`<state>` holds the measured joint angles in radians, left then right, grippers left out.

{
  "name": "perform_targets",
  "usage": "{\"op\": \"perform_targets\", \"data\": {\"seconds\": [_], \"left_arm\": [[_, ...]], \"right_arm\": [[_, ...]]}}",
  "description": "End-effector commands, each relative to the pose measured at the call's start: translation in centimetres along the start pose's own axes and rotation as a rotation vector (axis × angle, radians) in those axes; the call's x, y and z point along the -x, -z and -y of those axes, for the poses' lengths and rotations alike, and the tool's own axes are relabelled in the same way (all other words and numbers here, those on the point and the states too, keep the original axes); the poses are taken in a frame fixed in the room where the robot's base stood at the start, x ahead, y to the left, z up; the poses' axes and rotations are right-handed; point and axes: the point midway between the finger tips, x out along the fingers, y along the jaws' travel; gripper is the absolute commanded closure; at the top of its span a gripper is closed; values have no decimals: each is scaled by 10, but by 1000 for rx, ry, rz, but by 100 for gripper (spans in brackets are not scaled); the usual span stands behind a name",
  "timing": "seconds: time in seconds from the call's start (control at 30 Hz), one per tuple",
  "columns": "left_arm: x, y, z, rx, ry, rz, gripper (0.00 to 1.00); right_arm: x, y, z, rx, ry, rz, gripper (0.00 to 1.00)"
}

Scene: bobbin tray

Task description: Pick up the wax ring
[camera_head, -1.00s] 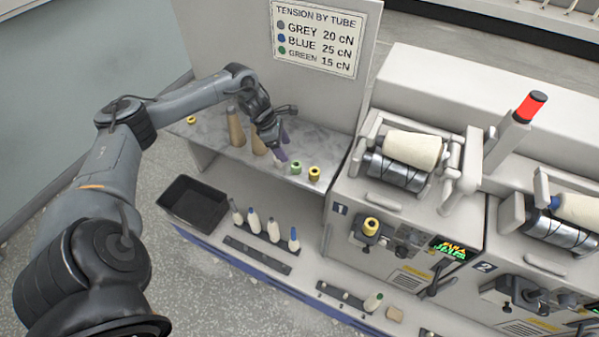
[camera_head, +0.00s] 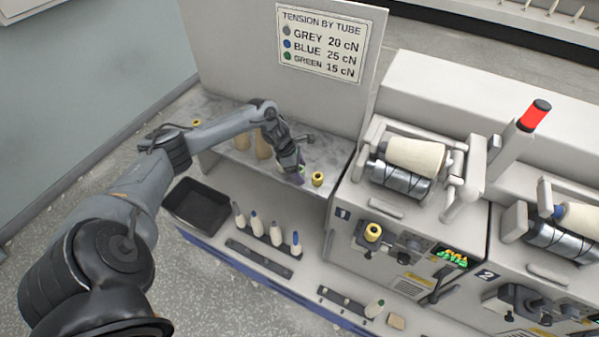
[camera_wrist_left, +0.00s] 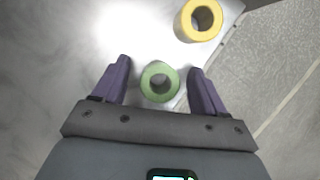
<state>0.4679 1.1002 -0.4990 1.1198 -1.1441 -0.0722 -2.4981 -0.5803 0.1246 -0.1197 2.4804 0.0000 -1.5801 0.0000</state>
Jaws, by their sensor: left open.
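A green ring (camera_wrist_left: 160,82), likely a wax ring, stands on the grey shelf between the two purple fingers of my left gripper (camera_wrist_left: 159,66), with a gap on each side. The gripper is open and touches nothing that I can see. In the head view my left gripper (camera_head: 298,177) is low over the shelf and hides most of the green ring. A yellow ring (camera_wrist_left: 201,19) of similar shape stands close by, towards the shelf edge; it also shows in the head view (camera_head: 317,179). My right gripper is not in view.
The grey shelf (camera_head: 226,158) also holds tan cones (camera_head: 262,146) and another yellow ring (camera_head: 196,122) at its far left. Below are a black bin (camera_head: 197,205) and a row of bobbins (camera_head: 276,235). Winding unit 1 (camera_head: 345,228) stands just right of the shelf.

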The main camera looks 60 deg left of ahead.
Motion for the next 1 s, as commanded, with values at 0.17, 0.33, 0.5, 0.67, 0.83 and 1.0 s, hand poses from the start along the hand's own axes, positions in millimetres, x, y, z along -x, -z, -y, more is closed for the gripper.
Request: {"op": "perform_targets", "data": {"seconds": [0.17, 0.33, 0.5, 0.67, 0.83, 1.0], "left_arm": [[0, 0, 0, 0, 0, 0, 28], [0, 0, 0, 0, 0, 0, 50], [0, 0, 0, 0, 0, 0, 76], [0, 0, 0, 0, 0, 0, 87], [0, 0, 0, 0, 0, 0, 87], [6, -3, 0, -2, -1, 0, 87]], "right_arm": [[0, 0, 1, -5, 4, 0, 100], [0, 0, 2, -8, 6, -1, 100], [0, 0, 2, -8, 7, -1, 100], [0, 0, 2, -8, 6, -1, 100], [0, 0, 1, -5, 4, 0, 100], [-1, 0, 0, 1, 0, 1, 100]]}}
